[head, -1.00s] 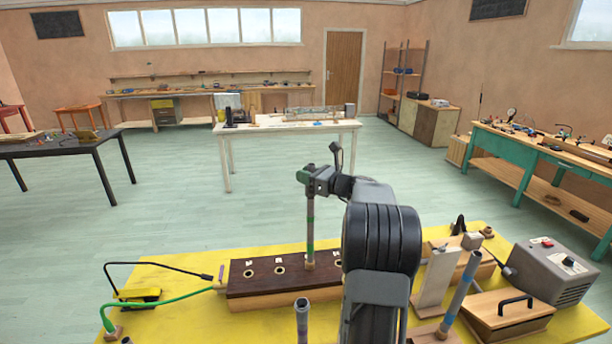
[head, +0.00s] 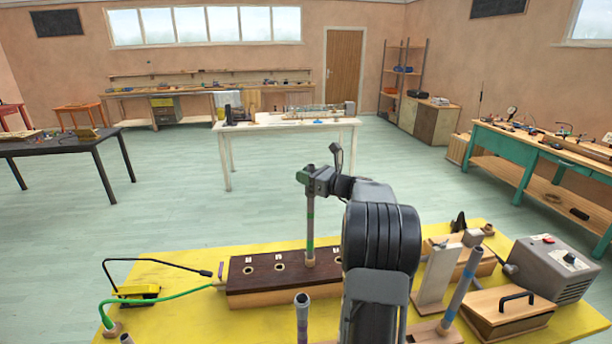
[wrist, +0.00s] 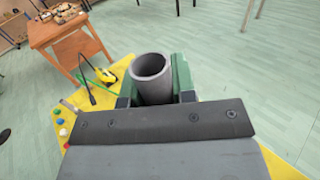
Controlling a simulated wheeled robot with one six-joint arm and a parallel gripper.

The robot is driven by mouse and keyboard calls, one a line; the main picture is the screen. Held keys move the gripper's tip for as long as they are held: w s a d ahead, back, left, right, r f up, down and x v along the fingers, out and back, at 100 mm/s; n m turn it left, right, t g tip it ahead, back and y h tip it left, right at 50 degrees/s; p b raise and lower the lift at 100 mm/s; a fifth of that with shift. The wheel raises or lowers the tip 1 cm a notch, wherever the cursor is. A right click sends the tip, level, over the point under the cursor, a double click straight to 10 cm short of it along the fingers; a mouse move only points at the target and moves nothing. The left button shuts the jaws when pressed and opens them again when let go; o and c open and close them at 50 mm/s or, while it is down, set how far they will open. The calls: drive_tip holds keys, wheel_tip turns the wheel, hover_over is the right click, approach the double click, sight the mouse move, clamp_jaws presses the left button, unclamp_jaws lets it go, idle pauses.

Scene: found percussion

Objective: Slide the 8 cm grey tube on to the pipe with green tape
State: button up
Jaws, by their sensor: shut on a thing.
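My gripper (head: 311,182) is shut on a grey tube (head: 309,173), whose rim sticks up above the jaws. In the wrist view the tube (wrist: 153,78) is upright and hollow between the green jaw pads. Directly below the gripper a grey pipe (head: 310,228) stands upright in a dark-topped wooden block (head: 262,283). It carries a purplish band and a green tape band. Tube and pipe look in line in the head view. I cannot tell where the tube's lower end is, or whether it is around the pipe.
Another upright grey pipe (head: 302,322) stands in front of the block. A tilted blue-grey pipe (head: 460,287) is at the right. A grey box (head: 553,272) and a handled wooden box (head: 507,313) stand further right. A green cable (head: 160,303) lies at left on the yellow top (head: 190,325).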

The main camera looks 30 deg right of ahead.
drive_tip(key=shift+f+b, duration=0.55)
drive_tip(key=shift+f, duration=0.3)
drive_tip(key=o, duration=1)
drive_tip(key=b+v, duration=0.2)
drive_tip(key=v, duration=1.2)
drive_tip(key=shift+w, duration=0.1)
